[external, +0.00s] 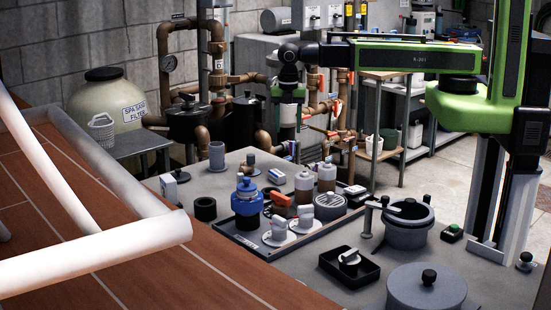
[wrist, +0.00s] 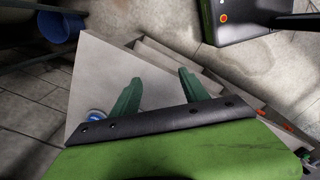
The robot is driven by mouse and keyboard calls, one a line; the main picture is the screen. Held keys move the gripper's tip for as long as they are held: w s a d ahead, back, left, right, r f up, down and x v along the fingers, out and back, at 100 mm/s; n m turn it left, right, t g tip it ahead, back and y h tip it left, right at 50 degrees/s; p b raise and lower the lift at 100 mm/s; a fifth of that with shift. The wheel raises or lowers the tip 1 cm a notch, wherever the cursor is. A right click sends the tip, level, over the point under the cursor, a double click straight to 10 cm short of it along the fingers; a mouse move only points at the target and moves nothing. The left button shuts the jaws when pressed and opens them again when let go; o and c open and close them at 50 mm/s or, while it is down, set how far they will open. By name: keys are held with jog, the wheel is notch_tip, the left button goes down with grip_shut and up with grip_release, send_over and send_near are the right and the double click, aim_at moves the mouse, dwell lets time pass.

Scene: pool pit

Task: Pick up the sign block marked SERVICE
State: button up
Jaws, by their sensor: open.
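No lettering reading SERVICE is legible in either view, so I cannot tell which piece is the sign block. Small white-faced pieces stand on the grey worktop, including a pale block with blue (external: 277,178) behind the tray and a white block (external: 168,187) at the worktop's left edge. My gripper (external: 287,132) hangs down over the far side of the worktop, apart from these pieces. In the wrist view its two green fingers (wrist: 160,79) are spread with nothing between them, above a pale grey surface (wrist: 95,75).
A grey pot (external: 408,225), a lidded round vessel (external: 425,290) and a small black tray (external: 335,268) stand to the right. Pipes rise behind the worktop. White rails cross the left foreground.

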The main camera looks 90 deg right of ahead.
jog(key=w+a+r+n+p, duration=0.4)
jog(key=a+r+n+p, duration=0.15)
jog(key=a, duration=0.35)
jog(key=n+b, duration=0.2)
jog(key=b, duration=0.9)
send_over(276, 172)
jog(key=f, duration=0.9)
jog(key=shift+s+d+f, duration=0.15)
jog(key=shift+s+d, duration=0.05)
jog(key=shift+d, duration=0.05)
notch_tip(276, 172, down, 5)
jog(key=b, duration=0.5)
jog(key=shift+w+a+f, duration=0.15)
jog(key=shift+f, duration=0.05)
jog(key=shift+r, duration=0.2)
grip_shut()
